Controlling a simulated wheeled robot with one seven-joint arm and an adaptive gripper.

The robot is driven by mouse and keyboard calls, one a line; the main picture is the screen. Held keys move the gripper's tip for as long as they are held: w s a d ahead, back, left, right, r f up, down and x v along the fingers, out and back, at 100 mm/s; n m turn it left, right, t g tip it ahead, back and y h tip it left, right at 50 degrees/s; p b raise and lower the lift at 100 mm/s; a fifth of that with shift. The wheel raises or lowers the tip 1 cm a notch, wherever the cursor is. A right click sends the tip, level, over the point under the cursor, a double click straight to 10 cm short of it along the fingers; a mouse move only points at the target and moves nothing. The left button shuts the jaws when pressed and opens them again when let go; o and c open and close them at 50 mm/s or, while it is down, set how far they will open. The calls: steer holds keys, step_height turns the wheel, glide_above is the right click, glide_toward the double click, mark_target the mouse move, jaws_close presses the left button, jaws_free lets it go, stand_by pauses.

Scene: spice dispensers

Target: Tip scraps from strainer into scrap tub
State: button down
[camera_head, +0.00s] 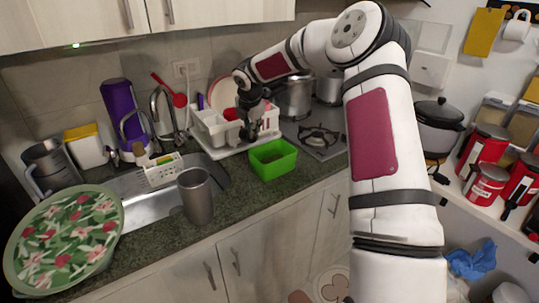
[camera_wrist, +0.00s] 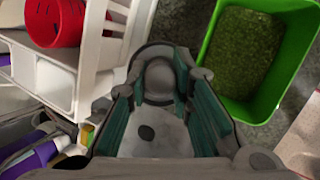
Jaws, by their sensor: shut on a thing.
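My gripper (camera_head: 250,108) points down over the white dish rack, behind and left of the green tub (camera_head: 273,160). In the wrist view its teal-padded fingers (camera_wrist: 163,108) flank a grey rounded thing (camera_wrist: 158,80). The gripper is shut on it, but I cannot tell what it is. The green tub also shows at the right of the wrist view (camera_wrist: 208,62), apart from the fingers, with a speckled green-brown inside. A white slotted basket (camera_head: 160,172) at the sink may be the strainer; I cannot tell whether it holds scraps.
The white dish rack (camera_head: 205,135) holds a red perforated cup (camera_wrist: 55,22). A steel tumbler (camera_head: 196,197) stands on the front counter, left of the tub. A hob (camera_head: 322,140) lies right of the tub. A large floral plate (camera_head: 66,238) is at far left.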

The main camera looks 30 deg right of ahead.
mark_target(241, 131)
steer(key=shift+w+a+f+n+g+h+b, duration=0.25)
steer(key=shift+w+a+g+b, duration=0.3)
steer(key=shift+b, duration=0.8)
steer(key=shift+w+a+f+g+h+b, duration=0.1)
steer(key=shift+w+a+g+h+b, duration=0.25)
steer(key=shift+w+b, duration=0.7)
steer(key=shift+w+a+f+n+g+h+b, duration=0.2)
steer(key=shift+w+a+g+h+b, duration=0.3)
steer(key=shift+b, duration=1.1)
steer(key=shift+s+d, duration=0.1)
steer(key=shift+d, duration=0.05)
steer(key=shift+r+p, duration=0.4)
steer(key=shift+r, duration=2.15)
